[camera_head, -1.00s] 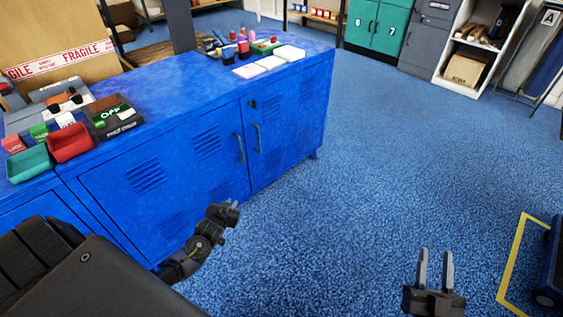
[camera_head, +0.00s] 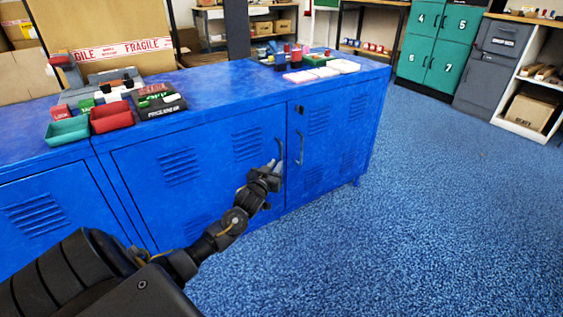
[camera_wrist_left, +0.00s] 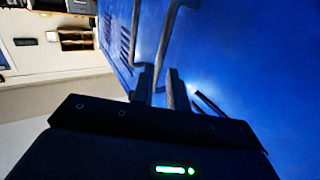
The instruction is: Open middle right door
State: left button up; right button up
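A blue metal cabinet runs across the head view. Its wide louvred door (camera_head: 215,165) has a grey bar handle (camera_head: 281,140) at its right edge. The adjoining door (camera_head: 335,125) to the right has its own handle (camera_head: 299,147) near the seam. Both doors look closed. My left gripper (camera_head: 273,170) is at the lower part of the wide door's handle. In the left wrist view, my left gripper's fingers (camera_wrist_left: 161,83) stand apart with the nearer handle (camera_wrist_left: 165,40) at their tips. Contact cannot be told. My right gripper is out of view.
On the cabinet top lie a teal tray (camera_head: 67,131), a red tray (camera_head: 111,117), a dark device (camera_head: 160,101) and small items. A large carton (camera_head: 95,30) stands behind. Blue floor (camera_head: 430,220) is clear in front and to the right. Green lockers (camera_head: 440,45) stand farther back.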

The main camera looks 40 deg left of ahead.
aim_at(281, 158)
pick_arm(q)
jog(key=b+x, duration=0.2)
jog(key=x, duration=0.4)
grip_shut()
